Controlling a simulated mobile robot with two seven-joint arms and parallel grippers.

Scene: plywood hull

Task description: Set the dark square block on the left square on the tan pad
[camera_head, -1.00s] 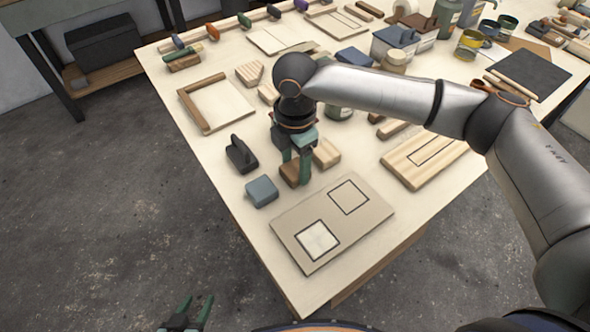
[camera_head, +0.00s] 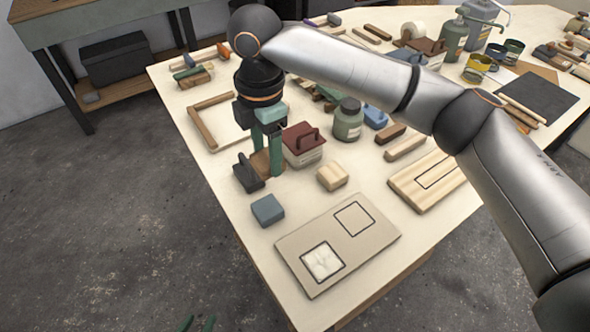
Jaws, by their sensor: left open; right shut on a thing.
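My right gripper (camera_head: 267,161) is shut on a dark brown square block (camera_head: 266,165). The fingers point down and partly cover it. It appears raised off the table, beside the black-handled tool, but its exact height is hard to tell. The tan pad (camera_head: 300,240) lies near the table's front corner, clear of the gripper. Its left square (camera_head: 323,262) has a dark outline and a pale, marbled inside. Its right square (camera_head: 354,219) is outlined and tan inside. My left gripper (camera_head: 199,323) shows only its fingertips, apart and empty, at the bottom edge, over the floor.
A blue-grey block (camera_head: 267,210) and a pale wood block (camera_head: 332,176) stand near the pad. The black-handled tool (camera_head: 247,173) is close to the held block. A lidded box (camera_head: 303,150), a jar (camera_head: 347,121) and a striped board (camera_head: 428,182) stand behind.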

